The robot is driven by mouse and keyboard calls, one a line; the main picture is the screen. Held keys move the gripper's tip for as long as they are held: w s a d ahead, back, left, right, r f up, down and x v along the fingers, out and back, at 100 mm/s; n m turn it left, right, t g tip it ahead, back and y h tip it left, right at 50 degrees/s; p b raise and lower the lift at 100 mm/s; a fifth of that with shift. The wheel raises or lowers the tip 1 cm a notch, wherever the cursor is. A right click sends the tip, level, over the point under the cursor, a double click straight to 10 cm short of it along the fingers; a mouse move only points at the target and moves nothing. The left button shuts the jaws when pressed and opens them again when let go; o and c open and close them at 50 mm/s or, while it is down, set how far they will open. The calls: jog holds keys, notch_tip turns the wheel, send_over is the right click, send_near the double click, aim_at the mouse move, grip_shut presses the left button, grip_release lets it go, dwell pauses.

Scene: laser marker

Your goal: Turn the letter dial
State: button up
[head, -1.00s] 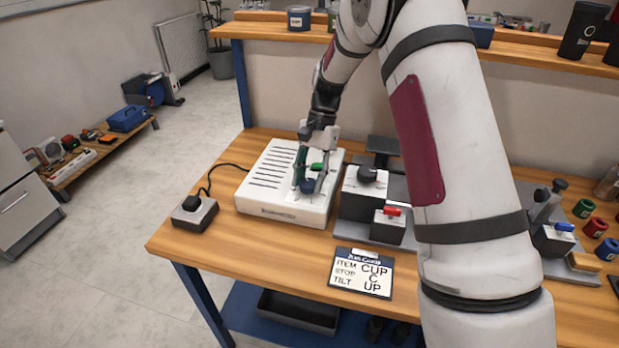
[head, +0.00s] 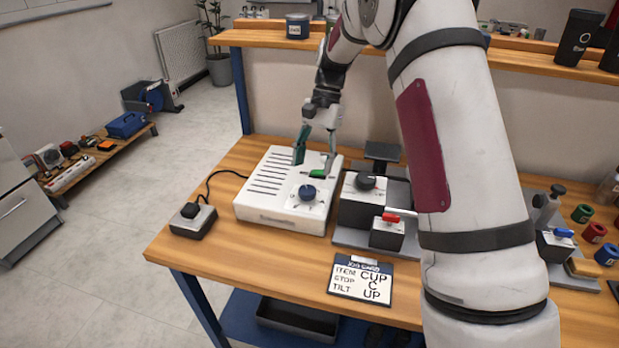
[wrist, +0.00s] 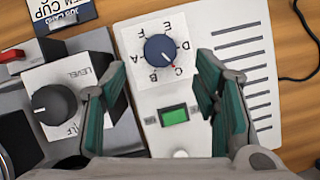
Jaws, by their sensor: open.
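My gripper (head: 316,158) is open and empty, above the box behind the dial and clear of the knob. In the wrist view its green fingers (wrist: 160,80) stand apart, with the whole knob visible beyond and between them. The card (head: 361,278) reads ITEM CUP, STOP C, TILT UP.
A green button (wrist: 174,115) sits on the box near the dial. Right of the box is a unit with a black LEVEL knob (head: 366,181) and a red-handled lever (head: 390,218). A small black-knobbed box (head: 192,218) stands left. The table's front left is bare.

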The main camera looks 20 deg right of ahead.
jog(key=v, duration=0.5)
jog(key=shift+w+r, duration=0.1)
jog(key=shift+r, duration=0.15)
notch_tip(320, 180, up, 7)
jog(key=p, duration=0.2)
dwell(0.5)
dwell(0.3)
